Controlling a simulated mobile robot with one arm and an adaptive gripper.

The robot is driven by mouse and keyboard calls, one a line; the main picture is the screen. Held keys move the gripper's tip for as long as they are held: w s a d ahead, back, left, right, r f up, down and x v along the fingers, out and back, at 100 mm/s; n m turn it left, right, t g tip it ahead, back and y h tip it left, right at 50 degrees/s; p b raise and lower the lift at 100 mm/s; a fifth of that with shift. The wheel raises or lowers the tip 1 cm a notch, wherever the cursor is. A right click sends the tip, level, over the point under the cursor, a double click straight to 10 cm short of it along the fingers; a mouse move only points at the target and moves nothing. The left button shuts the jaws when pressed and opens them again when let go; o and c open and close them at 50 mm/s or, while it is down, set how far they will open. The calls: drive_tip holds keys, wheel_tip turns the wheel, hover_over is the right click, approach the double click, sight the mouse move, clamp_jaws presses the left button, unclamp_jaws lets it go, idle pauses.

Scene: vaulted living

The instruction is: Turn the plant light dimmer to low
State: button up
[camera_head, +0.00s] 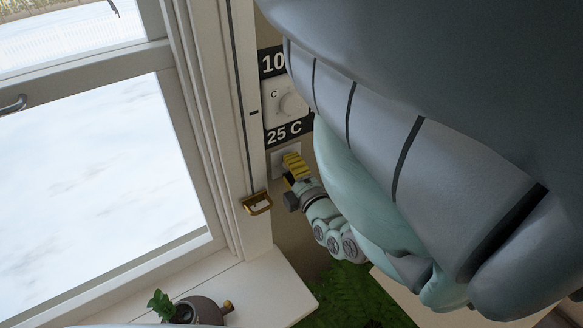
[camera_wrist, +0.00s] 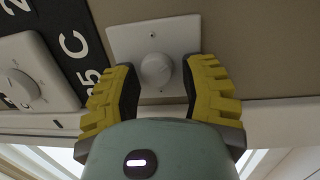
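A round white knob (camera_wrist: 157,69) sits on a square white wall plate (camera_wrist: 184,34) in the wrist view. It carries no marking that I can read, and its setting cannot be told. In the head view the wall plate (camera_head: 280,159) shows below the "25 C" label, largely covered by my gripper (camera_head: 294,168). In the wrist view my gripper (camera_wrist: 160,80) is open, with one yellow padded finger on each side of the knob. Gaps show between the fingers and the knob. Nothing is held.
A thermostat dial (camera_head: 291,104) with "10" and "25 C" labels is just above. A window frame (camera_head: 205,130) with a brass pull (camera_head: 257,204) is close left of the gripper. A small potted plant (camera_head: 200,310) stands by the sill (camera_head: 260,290); green foliage (camera_head: 350,295) is below.

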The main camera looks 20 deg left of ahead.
drive_tip(key=shift+o, duration=1.4)
drive_tip(key=shift+r, duration=0.1)
drive_tip(key=v, duration=1.2)
drive_tip(key=shift+a, duration=0.1)
